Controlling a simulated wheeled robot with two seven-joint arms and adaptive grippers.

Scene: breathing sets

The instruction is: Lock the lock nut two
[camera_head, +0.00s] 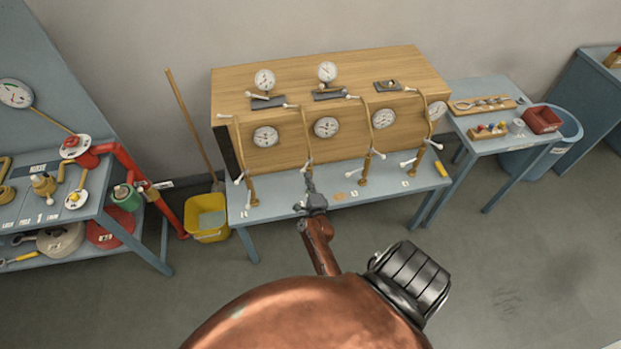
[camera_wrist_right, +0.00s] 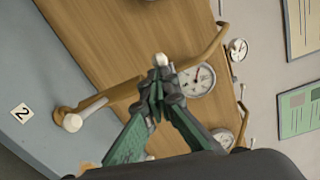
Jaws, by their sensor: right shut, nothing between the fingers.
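The second brass pipe from the left (camera_head: 306,135) runs down the front of the wooden box to the blue-grey table. In the right wrist view the second pipe (camera_wrist_right: 118,92) crosses the picture beside a tag reading 2 (camera_wrist_right: 22,113). A white knob (camera_wrist_right: 72,122) sits at its base, and another white knob (camera_wrist_right: 160,60) shows right at my fingertips. I cannot tell which part is the lock nut. My right gripper (camera_head: 310,187) is in front of the second pipe; in the wrist view its fingers (camera_wrist_right: 158,85) are shut and empty. Contact with the knob is unclear. My left gripper is out of view.
The wooden box (camera_head: 285,80) carries several gauges, with neighbouring pipes (camera_head: 244,165) and (camera_head: 370,150) close on both sides. A yellow bucket (camera_head: 207,217) stands at the left. A side table (camera_head: 485,90) stands right. The floor in front is clear.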

